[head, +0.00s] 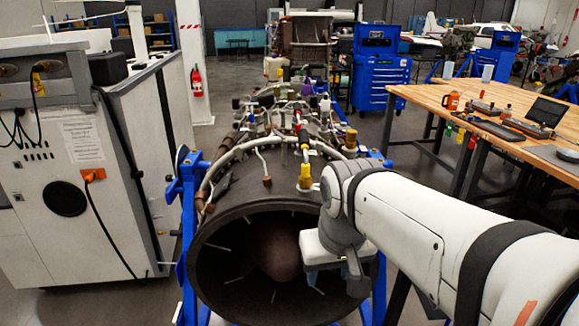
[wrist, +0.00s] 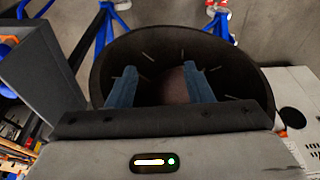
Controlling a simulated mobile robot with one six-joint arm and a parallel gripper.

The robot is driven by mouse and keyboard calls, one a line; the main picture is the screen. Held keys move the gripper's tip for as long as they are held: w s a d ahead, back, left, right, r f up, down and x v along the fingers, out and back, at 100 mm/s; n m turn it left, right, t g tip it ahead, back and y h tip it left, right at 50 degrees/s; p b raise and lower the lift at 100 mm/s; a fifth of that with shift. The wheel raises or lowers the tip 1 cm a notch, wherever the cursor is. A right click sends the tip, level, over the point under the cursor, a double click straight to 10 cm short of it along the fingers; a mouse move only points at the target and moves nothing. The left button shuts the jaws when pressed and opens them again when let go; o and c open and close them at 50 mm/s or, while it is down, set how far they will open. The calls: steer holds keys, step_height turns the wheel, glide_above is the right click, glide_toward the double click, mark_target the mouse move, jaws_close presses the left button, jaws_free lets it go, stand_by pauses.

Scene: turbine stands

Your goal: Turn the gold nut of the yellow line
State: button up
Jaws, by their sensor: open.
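The turbine (head: 230,195) stands on a blue frame, its dark round opening facing me. On its top front edge is a yellow fitting (head: 305,178) with a short upright line above it, yellow low down and red higher up. A gold-coloured fitting (head: 350,138) sits further back on the right. I cannot tell for certain which part is the gold nut of the yellow line. My gripper (head: 335,278) is in front of the opening, below and right of the yellow fitting. In the wrist view its two blue fingers (wrist: 160,78) are apart and empty, with the opening behind them.
A white console (head: 80,170) stands close on the left. A wooden workbench (head: 470,110) with an orange mug (head: 451,101) and a laptop (head: 545,112) is on the right. Blue frame posts (head: 185,195) flank the turbine. Many pipes and fittings crowd its top. Blue tool cabinets (head: 378,75) stand behind.

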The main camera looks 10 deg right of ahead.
mark_target(306, 161)
steer(key=w+r+g, duration=0.1)
steer(key=w+r, duration=0.4)
steer(key=w, duration=0.1)
steer(key=w+r+g, duration=0.1)
steer(key=w+r, duration=0.5)
steer(key=w+r+b, duration=0.1)
steer(key=w+r, duration=0.5)
steer(key=shift+a+r+g, duration=0.2)
steer(key=shift+g, duration=0.2)
steer(key=shift+f, duration=3.8)
steer(key=shift+c, duration=0.5)
steer(key=c, duration=0.9)
